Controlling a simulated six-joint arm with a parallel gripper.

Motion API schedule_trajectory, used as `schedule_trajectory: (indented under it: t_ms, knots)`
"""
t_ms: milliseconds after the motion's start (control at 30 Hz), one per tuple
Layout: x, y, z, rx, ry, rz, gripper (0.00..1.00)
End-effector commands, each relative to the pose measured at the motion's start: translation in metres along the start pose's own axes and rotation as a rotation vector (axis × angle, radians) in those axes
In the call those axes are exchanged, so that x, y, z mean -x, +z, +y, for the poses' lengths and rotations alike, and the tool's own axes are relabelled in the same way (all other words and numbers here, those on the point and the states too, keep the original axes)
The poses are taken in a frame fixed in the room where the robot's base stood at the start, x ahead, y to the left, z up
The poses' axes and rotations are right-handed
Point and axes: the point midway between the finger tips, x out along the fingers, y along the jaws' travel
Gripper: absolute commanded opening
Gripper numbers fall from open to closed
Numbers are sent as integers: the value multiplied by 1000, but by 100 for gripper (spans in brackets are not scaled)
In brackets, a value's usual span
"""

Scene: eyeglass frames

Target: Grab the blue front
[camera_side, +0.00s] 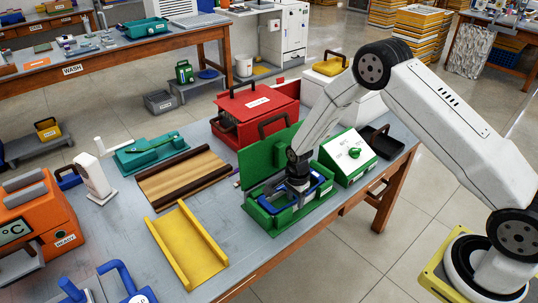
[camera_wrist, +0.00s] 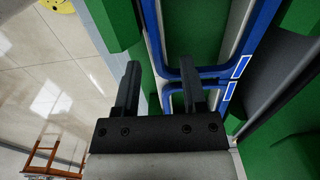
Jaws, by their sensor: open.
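The blue front (camera_wrist: 238,40), a blue frame with two rounded rims, lies in the green fixture (camera_wrist: 138,57) in the wrist view. In the side view, part of the blue front (camera_side: 326,187) shows beside my gripper in the green fixture (camera_side: 272,227) with its raised lid. I cannot tell whether either touches. In the side view my gripper (camera_side: 298,187) hides the middle of the front.
A green box with a white sloped top (camera_side: 348,155) stands close right of the fixture. A red case (camera_side: 258,105) is behind it. A yellow channel tray (camera_side: 187,243) lies to the left, and an orange machine (camera_side: 35,215) stands at far left. Bare tabletop (camera_side: 125,235) shows between.

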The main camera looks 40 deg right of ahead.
Motion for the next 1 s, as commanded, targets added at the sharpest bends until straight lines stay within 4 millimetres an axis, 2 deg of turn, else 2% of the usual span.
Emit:
schedule_trajectory:
  t_ms: [267,433,467,1000]
  knots:
    - [0,0,0,0,0,0,54]
    - [0,0,0,0,0,0,3]
    - [0,0,0,0,0,0,0]
    - [4,0,-1,0,-1,0,0]
